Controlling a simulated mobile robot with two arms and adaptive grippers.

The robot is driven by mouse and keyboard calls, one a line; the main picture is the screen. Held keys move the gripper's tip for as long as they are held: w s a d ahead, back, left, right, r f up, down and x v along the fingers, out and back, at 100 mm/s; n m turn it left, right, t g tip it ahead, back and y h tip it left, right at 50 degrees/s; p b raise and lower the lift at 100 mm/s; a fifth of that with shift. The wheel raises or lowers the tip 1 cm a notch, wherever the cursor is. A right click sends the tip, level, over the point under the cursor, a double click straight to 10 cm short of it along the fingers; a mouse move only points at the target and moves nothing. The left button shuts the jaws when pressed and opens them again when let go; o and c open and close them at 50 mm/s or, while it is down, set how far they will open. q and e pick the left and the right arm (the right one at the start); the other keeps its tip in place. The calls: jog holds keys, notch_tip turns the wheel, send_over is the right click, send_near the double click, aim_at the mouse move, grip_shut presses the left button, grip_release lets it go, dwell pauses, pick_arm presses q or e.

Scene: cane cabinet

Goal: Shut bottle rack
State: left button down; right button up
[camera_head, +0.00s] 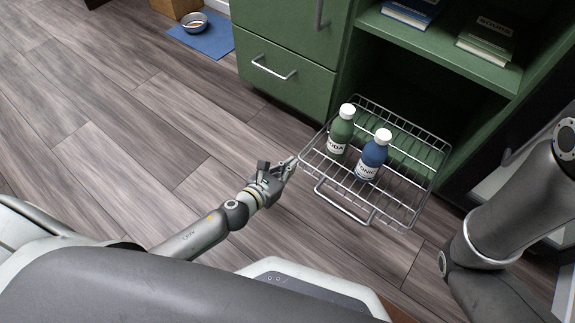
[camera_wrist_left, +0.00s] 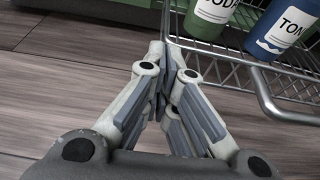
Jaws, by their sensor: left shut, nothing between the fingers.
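The bottle rack (camera_head: 402,207) is a wire pull-out tray, drawn out of the lower opening of the green cabinet. Its front handle (camera_head: 343,203) faces me. A green bottle (camera_head: 341,132) and a blue bottle (camera_head: 372,157), both with white caps, stand upright in it. My left gripper (camera_head: 292,163) is shut and empty, close to the rack's left front corner; I cannot tell if it touches. In the left wrist view the closed fingers (camera_wrist_left: 165,95) are beside the rack's wire side, with the handle (camera_wrist_left: 268,100) to the right. My right gripper is out of view.
The green cabinet has a closed drawer (camera_head: 286,80) left of the rack and a shelf with books (camera_head: 487,38) above it. A blue mat (camera_head: 205,42) with a bowl (camera_head: 194,21) lies at the back left. Wooden floor (camera_head: 110,130) to the left is clear.

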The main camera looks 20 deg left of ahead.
pick_arm(q)
jog(key=shift+w, duration=0.25)
